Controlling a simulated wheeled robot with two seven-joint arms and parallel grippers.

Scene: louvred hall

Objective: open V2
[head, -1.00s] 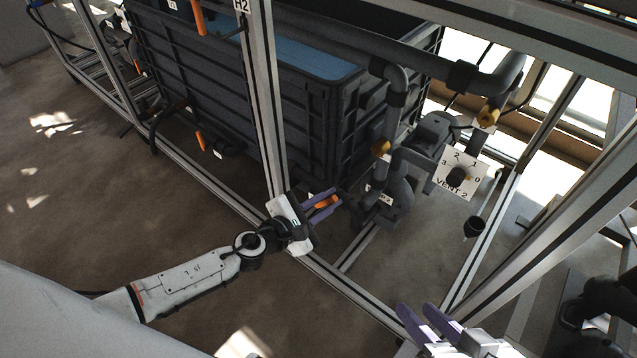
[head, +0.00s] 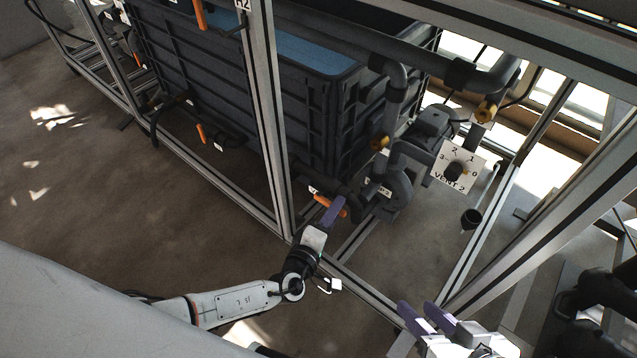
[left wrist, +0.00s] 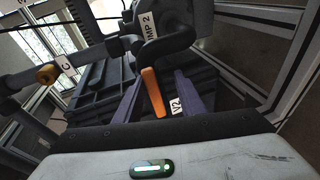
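The V2 valve's orange handle (head: 324,203) is on a dark pipe low at the tank's near corner. In the head view it slants down to the right, roughly along the pipe. It also shows in the left wrist view (left wrist: 152,92), with the V2 label (left wrist: 176,107) beside it. My left gripper (head: 337,204) is at the handle. In the left wrist view its purple fingers (left wrist: 160,88) stand on both sides of the handle, with a gap on the right. In the head view one finger mostly hides the other. My right gripper (head: 418,309) is open and empty at the bottom.
A frame post (head: 268,120) stands just left of the valve, and a lower rail (head: 360,287) runs below it. The dark tank (head: 215,100) is behind. A pump with pipes (head: 395,185) and the VENT 2 dial (head: 455,170) are to the right. The floor at left is clear.

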